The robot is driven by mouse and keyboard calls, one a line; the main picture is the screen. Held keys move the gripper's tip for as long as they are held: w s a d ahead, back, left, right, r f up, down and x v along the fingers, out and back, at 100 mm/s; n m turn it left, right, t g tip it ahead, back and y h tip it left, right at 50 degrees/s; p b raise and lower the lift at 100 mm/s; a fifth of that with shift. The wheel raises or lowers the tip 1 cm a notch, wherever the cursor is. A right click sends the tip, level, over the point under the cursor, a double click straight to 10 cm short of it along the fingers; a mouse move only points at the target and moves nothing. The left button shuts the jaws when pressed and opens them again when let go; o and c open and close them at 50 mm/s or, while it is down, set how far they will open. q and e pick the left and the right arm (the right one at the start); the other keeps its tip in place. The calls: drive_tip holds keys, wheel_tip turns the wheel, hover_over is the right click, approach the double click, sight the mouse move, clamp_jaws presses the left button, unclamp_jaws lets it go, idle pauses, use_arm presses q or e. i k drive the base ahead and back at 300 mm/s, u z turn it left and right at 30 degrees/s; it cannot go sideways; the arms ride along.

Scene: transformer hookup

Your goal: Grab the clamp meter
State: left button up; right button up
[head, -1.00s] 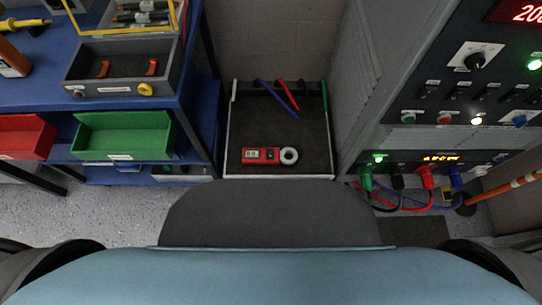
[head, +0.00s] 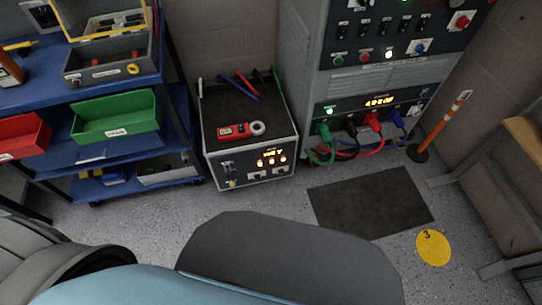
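The red clamp meter (head: 233,131) with a pale round jaw lies on the dark top of a grey box-shaped unit (head: 246,108) in the head view. Its jaw end points right, and it lies near the front edge of that top. Neither of my grippers shows in the head view. Nothing touches the meter except the surface under it.
Blue and red leads lie behind the meter. A blue shelf (head: 180,110) with green (head: 115,118) and red bins stands left. A grey control cabinet (head: 365,82) with plugged cables stands right. A dark mat (head: 370,202) and yellow floor marker (head: 433,247) lie on open floor.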

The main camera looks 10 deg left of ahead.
sight(228, 134)
drive_tip(key=z, duration=0.95)
drive_tip(key=i, duration=1.25)
drive_tip(key=u, duration=1.15)
drive_tip(key=i, duration=0.6)
drive_tip(key=u, duration=0.65)
